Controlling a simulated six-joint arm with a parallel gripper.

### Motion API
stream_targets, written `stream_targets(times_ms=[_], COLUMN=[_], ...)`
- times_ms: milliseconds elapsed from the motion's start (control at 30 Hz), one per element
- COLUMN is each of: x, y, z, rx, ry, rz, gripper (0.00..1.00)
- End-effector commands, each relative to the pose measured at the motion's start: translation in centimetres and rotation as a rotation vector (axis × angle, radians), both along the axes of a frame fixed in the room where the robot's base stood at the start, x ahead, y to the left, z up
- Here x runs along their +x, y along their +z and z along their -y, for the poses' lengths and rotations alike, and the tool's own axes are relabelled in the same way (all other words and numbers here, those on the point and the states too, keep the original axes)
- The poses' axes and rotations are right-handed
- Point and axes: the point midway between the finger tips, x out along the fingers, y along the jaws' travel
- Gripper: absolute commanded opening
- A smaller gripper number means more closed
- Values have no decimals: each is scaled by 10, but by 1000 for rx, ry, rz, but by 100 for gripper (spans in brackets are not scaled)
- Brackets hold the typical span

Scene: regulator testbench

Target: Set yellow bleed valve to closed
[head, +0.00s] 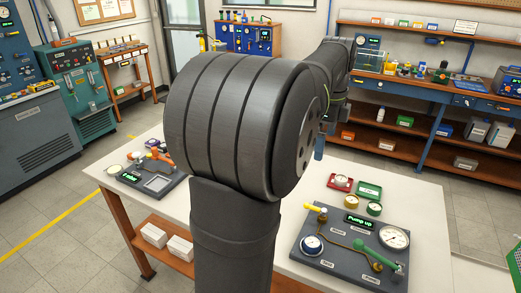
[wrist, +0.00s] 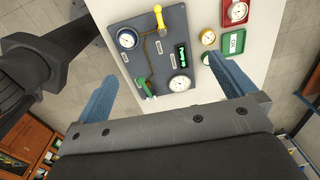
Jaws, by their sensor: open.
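The yellow bleed valve handle (head: 313,207) sits at the back left corner of a dark grey regulator panel (head: 345,268) on the white table. In the wrist view the yellow handle (wrist: 159,18) is at the panel's top edge, its grip pointing up past that edge. A green handle (head: 388,262) is at the panel's front right; it also shows in the wrist view (wrist: 146,88). My gripper (wrist: 162,69) is open and empty above the panel, its blue fingers wide apart, away from the yellow handle. In the head view my arm hides most of the gripper.
The panel carries a blue-rimmed gauge (head: 312,245), a white gauge (head: 394,237) and a display (head: 359,221) reading "Pump up". Another panel (head: 150,185) stands at the table's left.

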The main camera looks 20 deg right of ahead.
Motion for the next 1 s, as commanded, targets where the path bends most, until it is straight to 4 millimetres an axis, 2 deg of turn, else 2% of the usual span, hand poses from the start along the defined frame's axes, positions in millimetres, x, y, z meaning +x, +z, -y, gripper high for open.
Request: stream_targets(times_ms=[133, 167, 467, 567, 667, 1000], x=[0, 0, 1, 3, 7, 21], y=[0, 0, -1, -5, -12, -39], z=[0, 0, -1, -4, -8, -30], rx=[0, 0, -2, -14, -35, -86], ry=[0, 0, 23, 120, 306, 1138], rz=[0, 0, -4, -19, -49, -210], gripper=[100, 96, 37, 37, 37, 37])
